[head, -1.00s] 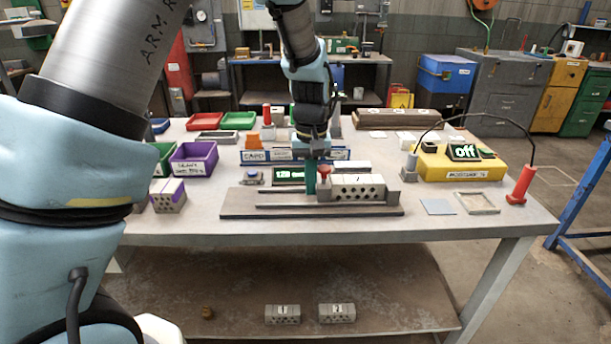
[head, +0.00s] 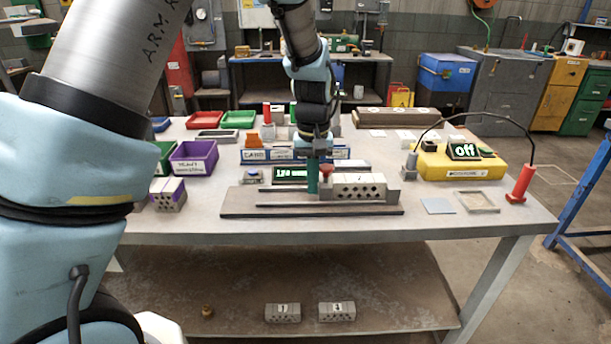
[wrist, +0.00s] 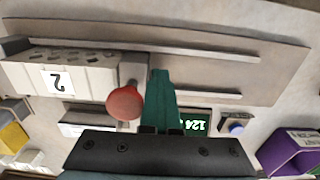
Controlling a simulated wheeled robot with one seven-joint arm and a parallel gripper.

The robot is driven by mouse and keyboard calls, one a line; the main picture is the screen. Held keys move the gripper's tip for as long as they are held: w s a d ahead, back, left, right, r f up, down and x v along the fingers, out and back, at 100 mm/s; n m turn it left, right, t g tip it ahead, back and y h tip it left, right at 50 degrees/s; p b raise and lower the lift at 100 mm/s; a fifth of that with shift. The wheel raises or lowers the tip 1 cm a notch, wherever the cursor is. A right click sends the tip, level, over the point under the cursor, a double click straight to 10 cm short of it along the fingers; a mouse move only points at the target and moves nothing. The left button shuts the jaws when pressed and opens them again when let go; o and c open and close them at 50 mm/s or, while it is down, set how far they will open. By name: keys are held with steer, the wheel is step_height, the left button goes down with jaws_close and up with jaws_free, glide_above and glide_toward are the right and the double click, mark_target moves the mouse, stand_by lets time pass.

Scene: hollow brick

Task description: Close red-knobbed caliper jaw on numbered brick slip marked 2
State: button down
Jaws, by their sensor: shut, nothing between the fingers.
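The brick slip marked 2 (wrist: 57,80) lies on the caliper bed (head: 240,209), with its holed side facing the head camera (head: 360,191). The sliding jaw (wrist: 133,68) carries a red knob (head: 326,171) and stands at the brick's left end in the head view. The jaw looks against the brick or nearly so; I cannot tell whether they touch. My gripper (head: 312,188) has teal fingers, shut and empty, pointing down just left of the knob. In the wrist view my gripper (wrist: 161,75) is right beside the knob (wrist: 124,103) and jaw. The fixed stop (head: 394,193) is at the brick's right end.
A lit green readout (head: 290,173) stands behind the caliper, partly hidden by my gripper. A yellow meter reading off (head: 455,166) and a red probe (head: 521,184) are on the right. A purple bin (head: 194,158) stands left. The front table strip is clear.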

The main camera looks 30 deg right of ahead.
steer(key=shift+w+a, duration=0.35)
steer(key=shift+a, duration=0.4)
steer(key=shift+r, duration=0.15)
step_height(320, 180, up, 8)
steer(key=p, duration=0.6)
steer(key=shift+a, duration=0.1)
steer(key=w+a+r+n, duration=0.1)
steer(key=w+a, duration=0.1)
steer(key=a, duration=0.7)
steer(key=w+a+r+n, duration=0.1)
steer(key=w+a+r, duration=0.1)
steer(key=a, duration=0.6)
steer(key=s+a+n, duration=0.1)
steer(key=s+a, duration=0.2)
steer(key=a, duration=0.5)
steer(key=s+a+r+t, duration=0.1)
steer(key=s+a, duration=0.2)
steer(key=a, duration=0.6)
steer(key=shift+n+t, duration=0.3)
steer(key=shift+n, duration=0.1)
